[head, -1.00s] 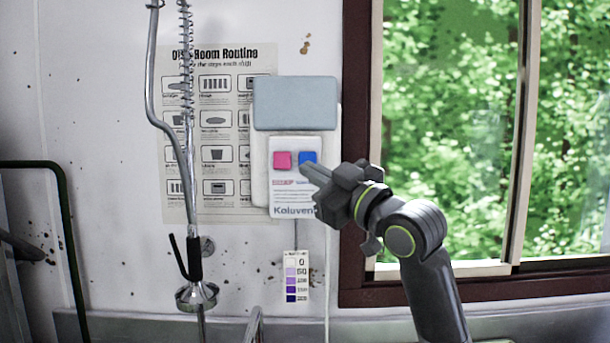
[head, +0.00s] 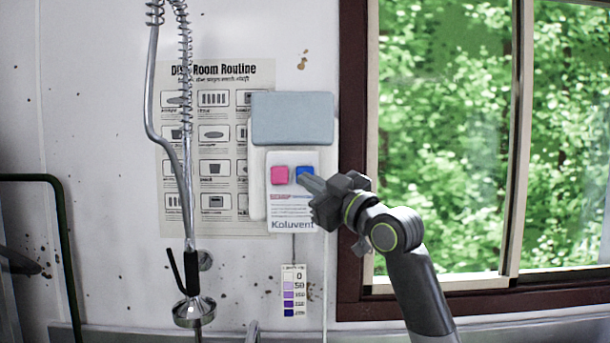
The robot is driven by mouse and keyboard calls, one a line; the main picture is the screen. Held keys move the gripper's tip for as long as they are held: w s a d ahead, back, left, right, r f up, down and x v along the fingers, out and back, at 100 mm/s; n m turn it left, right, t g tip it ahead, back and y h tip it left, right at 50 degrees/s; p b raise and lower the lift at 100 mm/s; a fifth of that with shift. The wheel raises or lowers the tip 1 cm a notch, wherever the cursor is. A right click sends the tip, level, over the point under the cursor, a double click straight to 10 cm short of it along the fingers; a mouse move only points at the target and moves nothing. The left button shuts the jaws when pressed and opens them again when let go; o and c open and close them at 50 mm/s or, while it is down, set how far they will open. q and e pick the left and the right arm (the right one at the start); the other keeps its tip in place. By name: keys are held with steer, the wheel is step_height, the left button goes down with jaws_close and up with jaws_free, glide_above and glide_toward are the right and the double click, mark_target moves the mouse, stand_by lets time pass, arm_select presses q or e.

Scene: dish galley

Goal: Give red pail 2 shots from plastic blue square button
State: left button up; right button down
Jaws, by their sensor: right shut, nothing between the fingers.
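The dispenser (head: 257,205) hangs on the wall with a blue-grey top cover (head: 291,119). Its white front carries a pink square button (head: 279,175) and, to the right of it, the blue square button (head: 304,171). My right gripper (head: 304,181) is shut and empty. Its fingertips are at the lower part of the blue button and hide some of it; I cannot tell whether they touch it. The red pail is not in view. My left gripper is not in view.
A spray hose with a metal head (head: 194,311) hangs left of the dispenser. A poster (head: 224,73) is behind the hose, and a colour strip (head: 294,290) hangs below the dispenser. A dark-framed window (head: 352,150) is on the right.

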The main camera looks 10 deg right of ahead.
steer(key=shift+w+d, duration=0.2)
steer(key=shift+w, duration=0.9)
steer(key=shift+w, duration=0.15)
stand_by(1.2)
steer(key=shift+w+d, duration=0.1)
steer(key=shift+w, duration=0.15)
steer(key=shift+w+d+r+p, duration=0.15)
steer(key=shift+w+p, duration=0.25)
steer(key=shift+w, duration=0.35)
stand_by(1.0)
steer(key=shift+s+a+f, duration=0.1)
steer(key=shift+s+f, duration=0.05)
steer(key=shift+s, duration=0.35)
steer(key=shift+s+a+f, duration=0.1)
steer(key=shift+s, duration=0.4)
steer(key=shift+s, duration=0.1)
